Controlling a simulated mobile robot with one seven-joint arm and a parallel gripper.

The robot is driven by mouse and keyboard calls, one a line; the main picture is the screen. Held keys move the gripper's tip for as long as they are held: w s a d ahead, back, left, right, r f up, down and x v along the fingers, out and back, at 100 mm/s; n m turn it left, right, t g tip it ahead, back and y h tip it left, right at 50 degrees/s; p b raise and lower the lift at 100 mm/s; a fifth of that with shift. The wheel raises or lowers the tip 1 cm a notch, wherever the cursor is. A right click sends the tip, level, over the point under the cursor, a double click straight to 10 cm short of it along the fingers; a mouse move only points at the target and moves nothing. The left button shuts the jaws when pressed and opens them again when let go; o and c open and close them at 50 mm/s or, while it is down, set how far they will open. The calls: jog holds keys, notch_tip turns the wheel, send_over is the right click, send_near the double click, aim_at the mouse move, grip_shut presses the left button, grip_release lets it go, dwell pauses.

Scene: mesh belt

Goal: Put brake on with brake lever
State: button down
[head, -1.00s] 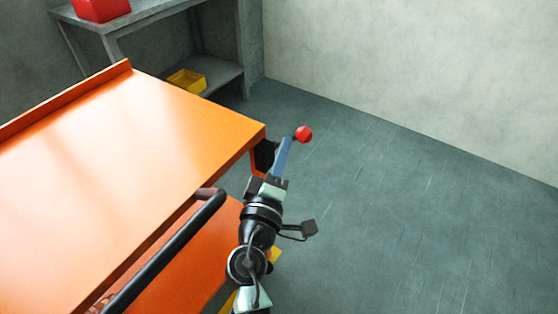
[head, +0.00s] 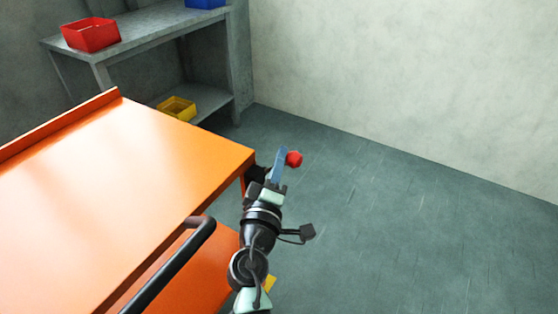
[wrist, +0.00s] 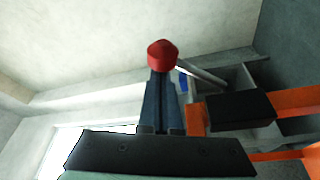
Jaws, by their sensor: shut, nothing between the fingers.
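The brake lever's red knob (head: 294,159) sticks out past the right corner of the orange cart (head: 130,190). In the wrist view the knob (wrist: 162,54) is straight ahead, and the grey lever rod (wrist: 202,75) runs from it down to the right toward the black housing (wrist: 240,110). My gripper (head: 282,151) is shut and empty. Its blue-grey fingers are just left of the knob in the head view, and their tips (wrist: 161,76) overlap the knob's lower edge in the wrist view. I cannot tell whether they touch it. In the head view the rod is hidden behind the fingers.
The cart's black handle bar (head: 175,265) is left of my arm. A grey shelf (head: 150,28) at the back holds a red bin (head: 90,36), a blue bin (head: 205,3) and a yellow bin (head: 176,108). The floor (head: 400,200) to the right is clear up to the pale wall.

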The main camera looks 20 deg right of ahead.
jog(key=shift+s+d+f+m+b, duration=0.2)
jog(key=shift+f+m+b, duration=0.15)
jog(key=shift+b, duration=0.4)
notch_tip(320, 180, down, 10)
jog(key=s+d+m+g+h+b, duration=0.1)
jog(key=m+h+b, duration=0.3)
jog(key=m+b, duration=0.7)
jog(key=shift+s+d+h+b, duration=0.5)
jog(key=shift+s+b, duration=0.35)
jog(key=shift+b, duration=9.05)
jog(key=shift+f+m, duration=0.1)
jog(key=shift+m, duration=0.15)
